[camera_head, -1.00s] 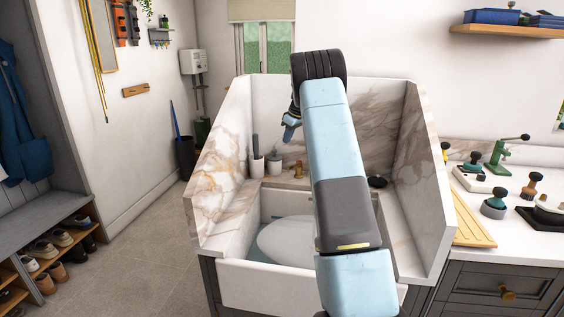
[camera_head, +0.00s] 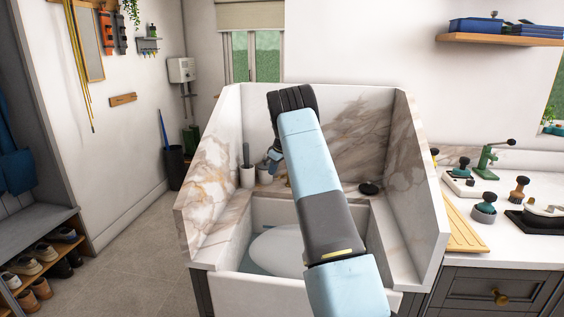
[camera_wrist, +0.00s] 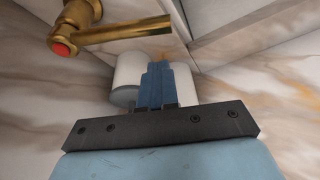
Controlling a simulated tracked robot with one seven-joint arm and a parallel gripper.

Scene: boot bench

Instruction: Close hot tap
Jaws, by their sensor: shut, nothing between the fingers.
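The hot tap (camera_wrist: 80,35) is brass with a red-orange cap and a long straight lever or spout reaching right, at the upper left of the wrist view. My gripper (camera_wrist: 157,68) is shut and empty, its blue fingers just below the brass bar in the picture; I cannot tell whether they touch it. In the head view my gripper (camera_head: 273,158) hangs over the back left of the sink, in front of the tap area. My arm hides most of the tap there.
The white sink (camera_head: 262,290) has marble splash walls (camera_head: 205,165) on its sides and back. A white cup with a dark brush (camera_head: 247,172) stands at the back left ledge. A dark round object (camera_head: 370,188) lies on the right ledge. A wooden board (camera_head: 466,232) lies right of the sink.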

